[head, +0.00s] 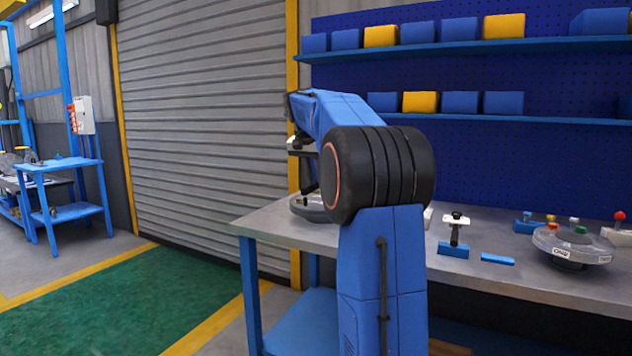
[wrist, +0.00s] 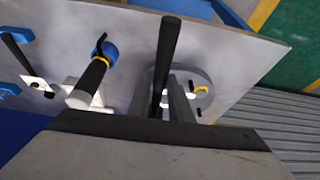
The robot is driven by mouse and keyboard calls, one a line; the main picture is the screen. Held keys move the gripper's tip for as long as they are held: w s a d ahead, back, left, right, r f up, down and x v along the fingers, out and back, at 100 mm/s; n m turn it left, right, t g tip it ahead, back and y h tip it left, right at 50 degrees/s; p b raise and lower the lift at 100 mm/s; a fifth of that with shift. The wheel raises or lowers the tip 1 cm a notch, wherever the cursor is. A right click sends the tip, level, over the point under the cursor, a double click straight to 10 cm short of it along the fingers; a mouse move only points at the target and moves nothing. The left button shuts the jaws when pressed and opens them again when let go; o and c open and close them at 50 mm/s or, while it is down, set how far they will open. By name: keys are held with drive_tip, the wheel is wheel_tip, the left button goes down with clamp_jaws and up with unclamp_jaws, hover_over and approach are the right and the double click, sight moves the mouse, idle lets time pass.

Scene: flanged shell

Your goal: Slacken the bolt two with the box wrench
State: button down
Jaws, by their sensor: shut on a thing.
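My gripper (wrist: 172,92) is shut on a dark, long-handled tool (wrist: 170,45), probably the box wrench. Its handle sticks out beyond the fingers in the wrist view, and its working end is hidden. A round grey flanged shell (wrist: 203,78) lies just beyond the fingers, with a yellow curved mark on it. In the head view the shell (head: 310,211) shows only partly, behind my arm, below the gripper (head: 303,168). I cannot make out bolt two or whether the tool touches it.
The grey bench (head: 480,275) also holds a second round shell (head: 572,247) labelled ONE, with coloured bolts. A blue stand (head: 453,247) and a flat blue piece (head: 497,258) lie left of it.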

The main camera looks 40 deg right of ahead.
drive_tip(key=shift+f, duration=3.9)
drive_tip(key=shift+s, duration=0.15)
drive_tip(key=s+d+n+t+y, duration=0.2)
drive_tip(key=s+d+n, duration=0.5)
drive_tip(key=n, duration=0.2)
drive_tip(key=shift+d+f, duration=0.2)
drive_tip(key=shift+d, duration=0.1)
idle(0.6)
drive_tip(key=shift+r, duration=0.1)
idle(0.4)
